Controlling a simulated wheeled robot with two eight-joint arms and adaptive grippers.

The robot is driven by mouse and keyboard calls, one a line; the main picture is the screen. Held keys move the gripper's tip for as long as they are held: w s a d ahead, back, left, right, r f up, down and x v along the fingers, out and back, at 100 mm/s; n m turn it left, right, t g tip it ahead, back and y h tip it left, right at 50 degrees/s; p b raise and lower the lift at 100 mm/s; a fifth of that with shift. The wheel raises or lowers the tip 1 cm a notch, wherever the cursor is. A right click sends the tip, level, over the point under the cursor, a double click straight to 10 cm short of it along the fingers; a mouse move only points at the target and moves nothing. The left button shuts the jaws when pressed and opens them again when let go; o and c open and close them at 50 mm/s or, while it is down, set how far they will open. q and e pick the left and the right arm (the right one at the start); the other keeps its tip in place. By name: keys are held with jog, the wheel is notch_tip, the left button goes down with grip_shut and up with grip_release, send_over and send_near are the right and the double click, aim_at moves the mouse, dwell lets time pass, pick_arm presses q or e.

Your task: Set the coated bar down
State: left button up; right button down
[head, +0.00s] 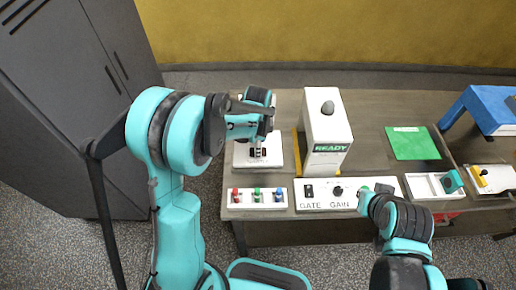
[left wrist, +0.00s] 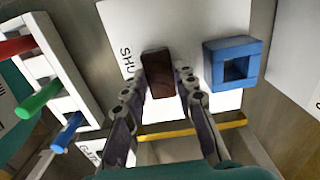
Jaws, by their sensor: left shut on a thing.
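In the left wrist view, a dark brown bar (left wrist: 158,75) is between the fingertips of my left gripper (left wrist: 160,88). The gripper is shut on it, over a white plate (left wrist: 118,42) with black lettering. In the head view, my left gripper (head: 258,140) is above a white base (head: 244,161) left of the READY machine. The arm hides part of that base. I cannot tell whether the bar touches the plate. My right gripper (head: 370,200) is near the right end of the GATE GAIN panel (head: 345,203), and its fingers are too small to read.
A blue square frame (left wrist: 233,62) stands right of the bar. The white READY machine (head: 325,130) stands right of my left gripper. A strip with red, green and blue pegs (head: 257,197) lies in front.

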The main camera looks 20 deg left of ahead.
pick_arm(q)
jog(key=shift+f, duration=0.1)
jog(key=o, duration=0.9)
jog(key=shift+c, duration=0.2)
notch_tip(320, 180, up, 12)
jog(key=p, duration=0.3)
jog(key=s+a+r+n+t, duration=0.1)
jog(key=s+r+n+t, duration=0.2)
jog(key=s+n, duration=0.4)
jog(key=s+a+r+n+t, duration=0.1)
jog(key=s+r+n+t, duration=0.2)
jog(key=s+n, duration=0.4)
jog(key=s+t, duration=0.1)
jog(key=s, duration=0.2)
jog(key=shift+a+n, duration=0.4)
